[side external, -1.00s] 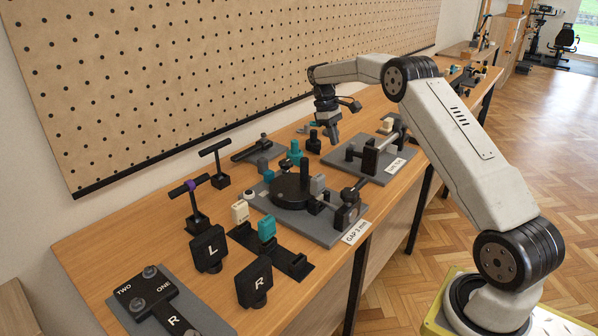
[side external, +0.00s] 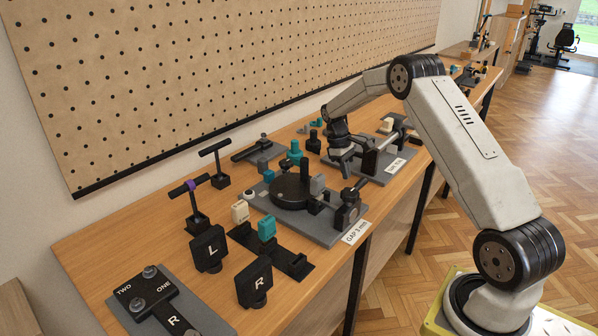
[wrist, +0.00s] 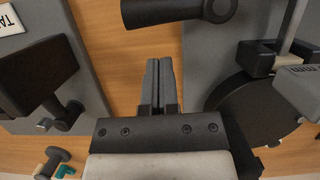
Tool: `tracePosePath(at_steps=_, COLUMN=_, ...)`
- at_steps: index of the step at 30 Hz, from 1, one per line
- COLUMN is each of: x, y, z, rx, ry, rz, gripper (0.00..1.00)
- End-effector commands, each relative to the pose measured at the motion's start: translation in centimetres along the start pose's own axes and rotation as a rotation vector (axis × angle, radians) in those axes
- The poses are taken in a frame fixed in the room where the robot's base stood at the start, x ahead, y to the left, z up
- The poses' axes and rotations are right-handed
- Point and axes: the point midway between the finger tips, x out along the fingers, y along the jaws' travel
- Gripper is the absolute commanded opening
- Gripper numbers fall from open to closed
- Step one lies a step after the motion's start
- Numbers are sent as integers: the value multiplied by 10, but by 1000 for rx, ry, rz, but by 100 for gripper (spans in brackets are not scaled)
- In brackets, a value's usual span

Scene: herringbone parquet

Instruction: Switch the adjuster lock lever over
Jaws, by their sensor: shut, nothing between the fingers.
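My gripper (side external: 346,168) is low over the bench in the side view, between the two labelled fixtures. In the wrist view my gripper (wrist: 160,75) is shut and empty, its fingers together above bare wood. The fixture labelled GAP 3 mm (side external: 322,232) has a black disc with an upright post, a grey block and a black knob. In the wrist view its black disc (wrist: 252,112) is right of the fingers, and a black cylindrical part (wrist: 170,10) lies ahead of the fingertips. I cannot tell which part is the adjuster lock lever.
A second labelled fixture (side external: 372,176) with dark blocks and a rod stands behind; its dark block (wrist: 38,72) is left in the wrist view. A pegboard wall runs behind.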

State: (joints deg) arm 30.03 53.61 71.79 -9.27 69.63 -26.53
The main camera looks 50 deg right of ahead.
Motion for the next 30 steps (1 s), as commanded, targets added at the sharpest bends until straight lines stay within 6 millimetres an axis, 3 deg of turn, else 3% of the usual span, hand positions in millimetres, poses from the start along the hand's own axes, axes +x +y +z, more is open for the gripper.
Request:
tracePosePath(at_steps=9, x=8, y=0, z=16, rx=1, ry=1, rz=0, gripper=0)
tracePosePath(at_steps=30, x=9, y=1, z=19, rx=21, ry=0, rz=-7, gripper=0)
